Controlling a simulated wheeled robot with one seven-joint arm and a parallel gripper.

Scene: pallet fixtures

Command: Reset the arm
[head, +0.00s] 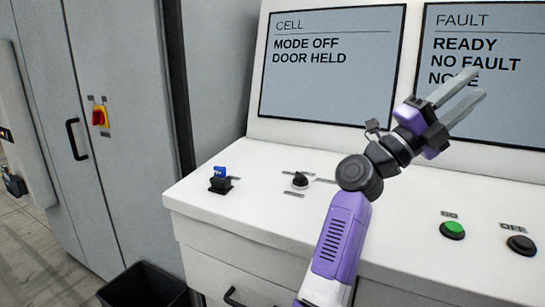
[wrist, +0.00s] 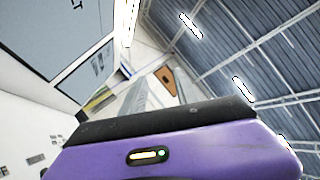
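My gripper (head: 477,86) is raised above the white console, in front of the right screen in the head view. Its two grey fingers point up and to the right. They stand apart with a clear gap, and nothing shows between them. My purple and black arm reaches up from the bottom of the head view, bent at the wrist. In the wrist view the purple gripper body fills the bottom, and the ceiling and part of a screen show beyond it.
The white console (head: 225,215) carries a blue-topped switch (head: 220,180), a black knob (head: 300,180), a green button (head: 452,230) and a black button (head: 521,245). The left screen (head: 332,65) reads "MODE OFF, DOOR HELD"; the right screen (head: 510,115) reads "READY, NO FAULT". A grey cabinet (head: 120,130) has a red-yellow switch (head: 99,117). A black bin (head: 145,285) stands below.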

